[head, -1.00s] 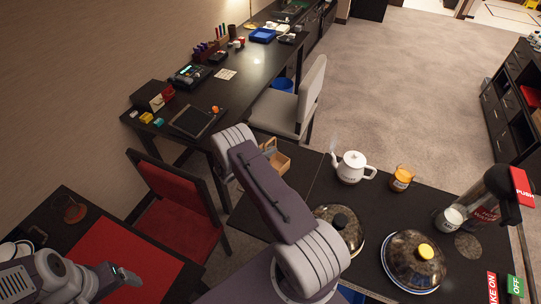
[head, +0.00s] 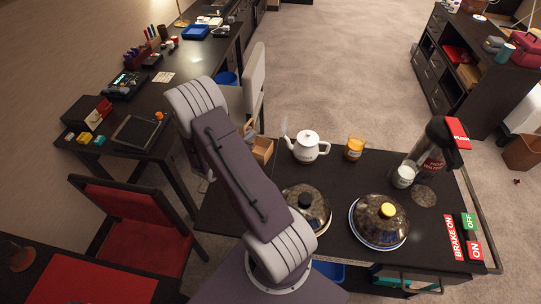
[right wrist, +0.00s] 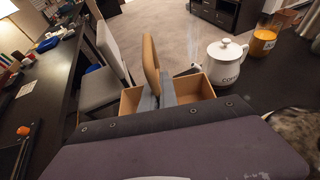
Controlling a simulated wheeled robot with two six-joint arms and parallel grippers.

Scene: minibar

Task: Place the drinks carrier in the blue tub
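The drinks carrier (head: 262,151) is a tan wooden caddy with a tall handle board, mostly behind my right arm in the head view. The right wrist view shows its open compartments (right wrist: 193,88) on both sides of the handle. My right gripper (right wrist: 157,95) has its grey fingers on either side of the handle board and appears shut on it. In the head view that gripper is hidden behind its arm. A blue tub (head: 328,271) shows partly below the cart top's front edge. My left gripper is not in view.
The dark cart top (head: 340,180) holds a white teapot (head: 307,146), an orange jar (head: 355,148), two domed lids and a hot-water dispenser. A blue bin (head: 227,78) stands under the desk, and a blue tray (head: 195,32) lies on it. A red chair (head: 145,220) stands left.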

